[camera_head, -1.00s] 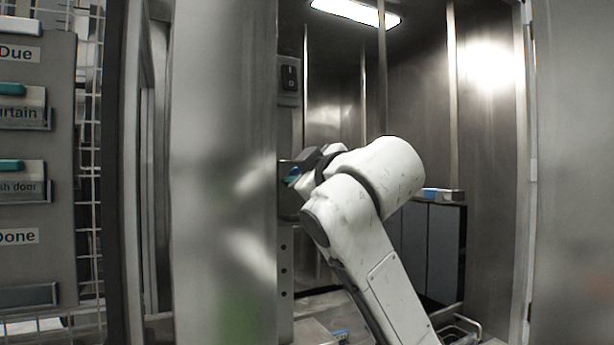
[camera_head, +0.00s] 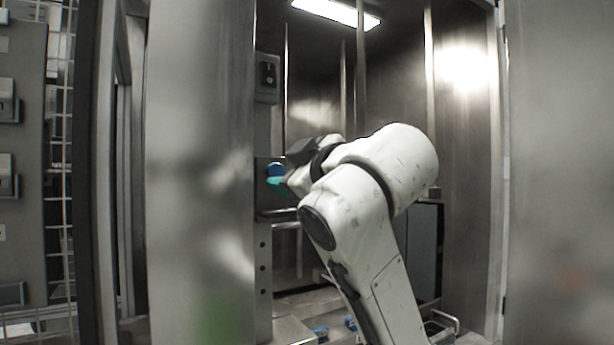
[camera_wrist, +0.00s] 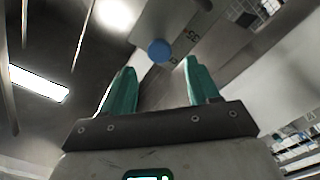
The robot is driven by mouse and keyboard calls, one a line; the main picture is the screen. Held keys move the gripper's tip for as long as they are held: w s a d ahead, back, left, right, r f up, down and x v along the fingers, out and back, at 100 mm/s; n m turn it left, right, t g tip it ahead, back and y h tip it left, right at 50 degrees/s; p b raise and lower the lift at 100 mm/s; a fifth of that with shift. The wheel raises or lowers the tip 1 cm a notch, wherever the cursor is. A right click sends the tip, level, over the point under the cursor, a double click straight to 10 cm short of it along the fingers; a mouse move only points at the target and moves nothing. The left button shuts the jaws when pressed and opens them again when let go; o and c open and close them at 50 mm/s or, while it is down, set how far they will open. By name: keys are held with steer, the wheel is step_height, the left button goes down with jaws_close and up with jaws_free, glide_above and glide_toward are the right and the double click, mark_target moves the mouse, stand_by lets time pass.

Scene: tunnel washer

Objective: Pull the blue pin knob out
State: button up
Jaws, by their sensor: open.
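The blue pin knob (camera_wrist: 160,50) is a round blue button on a grey metal plate in the wrist view. It lies just beyond and between my fingertips, apart from both. In the head view the knob (camera_head: 275,169) shows as a small blue spot on the dark plate, left of my wrist. My gripper (camera_wrist: 159,68) has two teal fingers, spread open with nothing between them. In the head view a teal fingertip (camera_head: 276,181) shows just below the knob, and my wrist hides most of the gripper.
A metal post (camera_head: 200,170) stands left of the plate. A dark switch (camera_head: 267,74) sits on a box above it. The steel-walled chamber opens behind my arm, with a dark cabinet (camera_head: 424,245) at right. A metal wall (camera_head: 560,170) closes off the right side.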

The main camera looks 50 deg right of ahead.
steer(key=v, duration=0.6)
steer(key=shift+b, duration=0.35)
steer(key=shift+s, duration=0.1)
